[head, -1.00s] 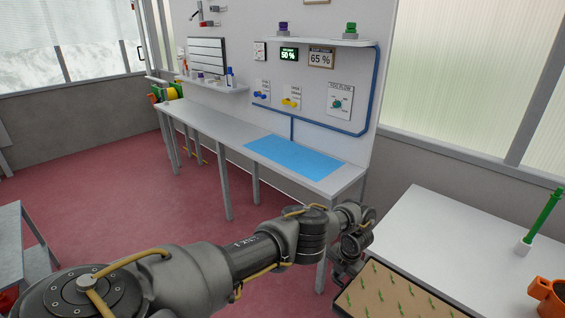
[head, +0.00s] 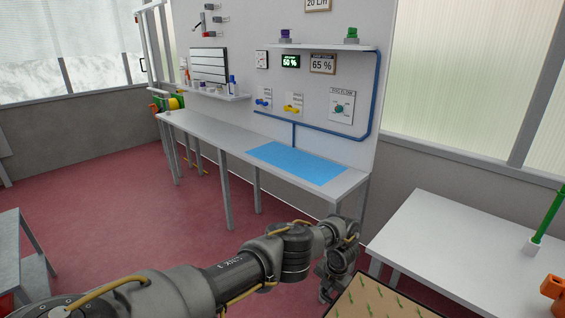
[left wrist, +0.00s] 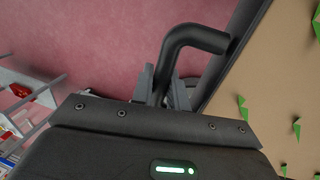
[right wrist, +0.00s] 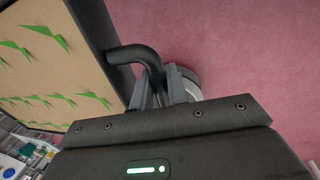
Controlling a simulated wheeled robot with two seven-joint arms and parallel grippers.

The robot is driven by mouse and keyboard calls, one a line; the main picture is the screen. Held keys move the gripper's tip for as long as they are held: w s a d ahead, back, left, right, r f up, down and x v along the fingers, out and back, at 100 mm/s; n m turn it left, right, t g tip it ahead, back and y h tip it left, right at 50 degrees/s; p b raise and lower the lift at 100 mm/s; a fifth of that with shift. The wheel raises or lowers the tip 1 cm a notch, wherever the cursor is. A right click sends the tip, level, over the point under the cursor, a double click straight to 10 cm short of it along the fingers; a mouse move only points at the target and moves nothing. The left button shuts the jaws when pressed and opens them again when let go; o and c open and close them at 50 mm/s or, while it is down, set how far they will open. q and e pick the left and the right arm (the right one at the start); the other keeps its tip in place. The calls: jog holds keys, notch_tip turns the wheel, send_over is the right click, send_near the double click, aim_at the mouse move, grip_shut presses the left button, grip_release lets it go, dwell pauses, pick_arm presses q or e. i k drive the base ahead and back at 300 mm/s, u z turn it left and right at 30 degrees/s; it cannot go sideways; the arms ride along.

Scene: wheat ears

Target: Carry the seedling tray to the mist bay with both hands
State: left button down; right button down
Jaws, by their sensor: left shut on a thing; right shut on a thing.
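The seedling tray (head: 378,303) shows in part at the bottom of the head view, with a tan surface, dark rim and small green seedlings. My left gripper (head: 332,287) is at its left side. In the left wrist view my left gripper (left wrist: 166,88) is shut on a dark bent handle (left wrist: 195,38) of the tray. In the right wrist view my right gripper (right wrist: 166,88) is shut on the other handle (right wrist: 133,54). The right gripper is out of the head view. A blue mat (head: 297,162), seemingly the mist bay, lies bare on the far bench.
The grey bench (head: 215,137) stands along a white panel with dials and displays. A white table (head: 455,235) stands at the right, with a green post (head: 550,215) and an orange object. Red floor is open at the left.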

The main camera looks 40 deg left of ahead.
aim_at(293, 160)
jog(key=u, duration=2.35)
jog(key=i, duration=3.05)
jog(key=z, duration=1.6)
